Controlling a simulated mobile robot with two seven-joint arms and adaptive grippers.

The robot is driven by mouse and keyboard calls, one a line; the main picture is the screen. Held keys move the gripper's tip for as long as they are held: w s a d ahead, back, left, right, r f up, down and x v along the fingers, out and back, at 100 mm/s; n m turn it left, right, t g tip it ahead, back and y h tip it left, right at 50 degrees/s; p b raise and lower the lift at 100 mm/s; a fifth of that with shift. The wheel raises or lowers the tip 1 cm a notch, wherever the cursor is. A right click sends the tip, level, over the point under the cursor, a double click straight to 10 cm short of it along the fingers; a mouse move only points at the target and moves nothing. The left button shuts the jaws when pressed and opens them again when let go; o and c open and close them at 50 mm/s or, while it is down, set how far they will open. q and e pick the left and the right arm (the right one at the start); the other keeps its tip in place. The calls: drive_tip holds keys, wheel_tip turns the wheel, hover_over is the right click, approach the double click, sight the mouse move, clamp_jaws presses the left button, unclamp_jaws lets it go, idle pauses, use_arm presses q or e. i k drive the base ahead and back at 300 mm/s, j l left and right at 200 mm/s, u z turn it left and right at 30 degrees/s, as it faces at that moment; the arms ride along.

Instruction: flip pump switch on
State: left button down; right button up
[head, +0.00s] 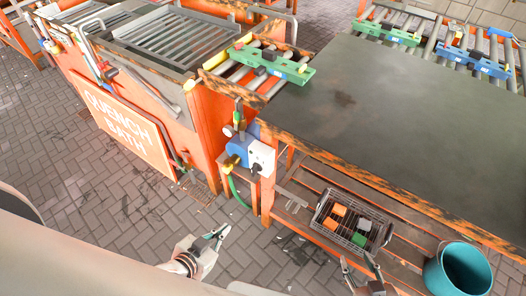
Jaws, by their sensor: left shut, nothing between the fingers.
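A small pump unit with a blue body (238,147) is mounted at the orange frame's corner, between the quench bath and the dark-topped table. A white box (262,157) with small dark marks sits on its right side; the switch's position is too small to tell. My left gripper (222,233) is shut and empty, over the floor below and left of the pump, apart from it. My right gripper (359,263) is at the bottom edge, its fingers apart and empty, just below the wire basket.
A wire basket (330,238) with orange and green blocks stands on the table's lower shelf. A teal bucket (440,278) is at the lower right. A green hose (236,192) hangs below the pump. The quench bath sign (125,128) is left. Brick floor between is mostly open.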

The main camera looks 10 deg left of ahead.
sight(255, 168)
drive_tip(key=k+l, duration=0.2)
drive_tip(key=k, duration=0.2)
drive_tip(key=k+l, duration=0.2)
drive_tip(key=k, duration=0.2)
